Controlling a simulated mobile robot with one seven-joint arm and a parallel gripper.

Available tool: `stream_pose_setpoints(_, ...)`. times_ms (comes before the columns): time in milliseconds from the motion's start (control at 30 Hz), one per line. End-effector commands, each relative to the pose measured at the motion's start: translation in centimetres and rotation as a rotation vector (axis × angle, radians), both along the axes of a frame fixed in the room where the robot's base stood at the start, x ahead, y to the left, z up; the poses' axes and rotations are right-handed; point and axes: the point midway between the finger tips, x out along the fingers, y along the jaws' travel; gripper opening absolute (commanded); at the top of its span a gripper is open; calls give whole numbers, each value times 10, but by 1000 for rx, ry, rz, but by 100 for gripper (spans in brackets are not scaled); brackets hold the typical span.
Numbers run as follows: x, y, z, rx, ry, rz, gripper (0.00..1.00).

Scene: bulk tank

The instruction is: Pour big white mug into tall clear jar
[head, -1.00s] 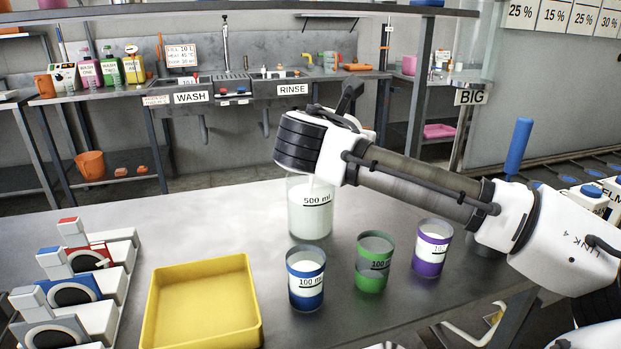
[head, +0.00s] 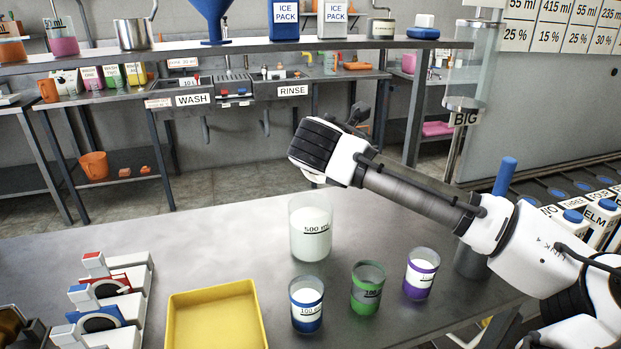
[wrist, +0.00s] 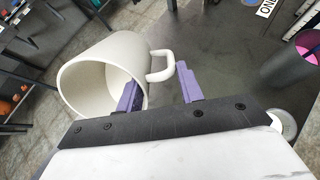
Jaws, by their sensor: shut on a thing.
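The big white mug (wrist: 95,75) fills the upper left of the wrist view. It is tilted, with its open mouth toward the lower left, and its visible inside looks white and empty. Its handle lies between the purple fingers of my gripper (wrist: 158,77), which is shut on the mug. In the head view my gripper end (head: 318,148) is above and just behind a clear jar (head: 311,243) marked 500 ml. The jar stands upright and holds white liquid up to near its top. The mug is mostly hidden behind my gripper there.
Blue (head: 307,312), green (head: 368,297) and purple (head: 420,280) labelled cups stand in front of the jar. A yellow tray (head: 215,292) lies left. A tall clear cylinder (head: 472,65) stands above the BIG sign at back right.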

Motion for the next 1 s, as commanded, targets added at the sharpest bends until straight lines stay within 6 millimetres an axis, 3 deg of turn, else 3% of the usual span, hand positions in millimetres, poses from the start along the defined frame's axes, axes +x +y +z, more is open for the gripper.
stream_pose_setpoints(33, 2, 0, 12, 22, 33, -1, 0)
stream_pose_setpoints(233, 3, -1, 1, 36, 70, 0, 0)
stream_pose_setpoints(767, 6, -3, 15, 88, 173, 0, 0)
stream_pose_setpoints(1000, 12, -5, 10, 130, 258, 0, 0)
